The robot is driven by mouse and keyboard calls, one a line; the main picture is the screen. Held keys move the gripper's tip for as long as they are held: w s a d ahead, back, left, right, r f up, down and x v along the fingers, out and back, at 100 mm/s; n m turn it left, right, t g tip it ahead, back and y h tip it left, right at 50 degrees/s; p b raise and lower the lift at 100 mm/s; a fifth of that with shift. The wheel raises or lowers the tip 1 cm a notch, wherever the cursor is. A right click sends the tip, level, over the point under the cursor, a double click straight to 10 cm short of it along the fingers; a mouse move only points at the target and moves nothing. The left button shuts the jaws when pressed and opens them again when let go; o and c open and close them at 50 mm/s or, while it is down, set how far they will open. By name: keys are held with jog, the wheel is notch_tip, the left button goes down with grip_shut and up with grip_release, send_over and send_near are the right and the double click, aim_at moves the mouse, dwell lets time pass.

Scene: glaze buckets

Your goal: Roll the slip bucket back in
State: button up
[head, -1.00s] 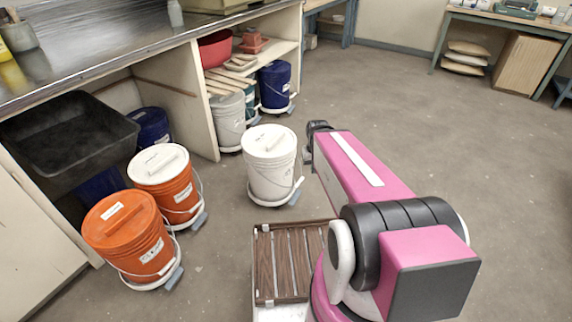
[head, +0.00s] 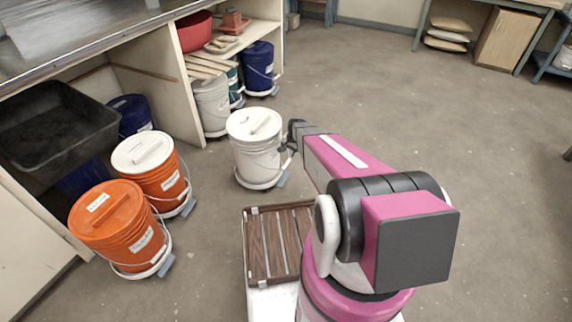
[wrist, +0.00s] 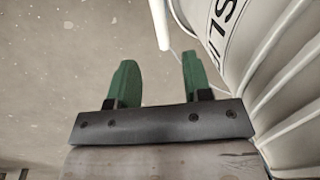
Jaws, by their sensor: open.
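The slip bucket (head: 256,160) is white with a white lid and stands upright on a low wheeled base on the open floor, in front of the shelf. In the wrist view its ribbed side (wrist: 285,95) fills the right, with part of a dark label showing. My gripper (wrist: 160,78) is open, its two green fingers apart with nothing between them. It is close beside the bucket's right side in the head view. A white handle grip (wrist: 160,24) on a thin wire shows just beyond the fingertips in the wrist view. Whether anything touches cannot be told.
A blue bucket (head: 130,116) is under the counter. A grey-white bucket (head: 212,105) and another blue one (head: 257,68) sit under the shelf. Floor at right is clear.

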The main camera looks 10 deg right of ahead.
aim_at(286, 164)
jog(key=f, duration=0.3)
jog(key=a+f, duration=0.1)
jog(key=f, duration=0.2)
jog(key=w+f, duration=0.1)
jog(key=f, duration=0.3)
jog(key=shift+a+f, duration=0.1)
jog(key=shift+a, duration=0.25)
jog(key=shift+a, duration=0.1)
grip_shut()
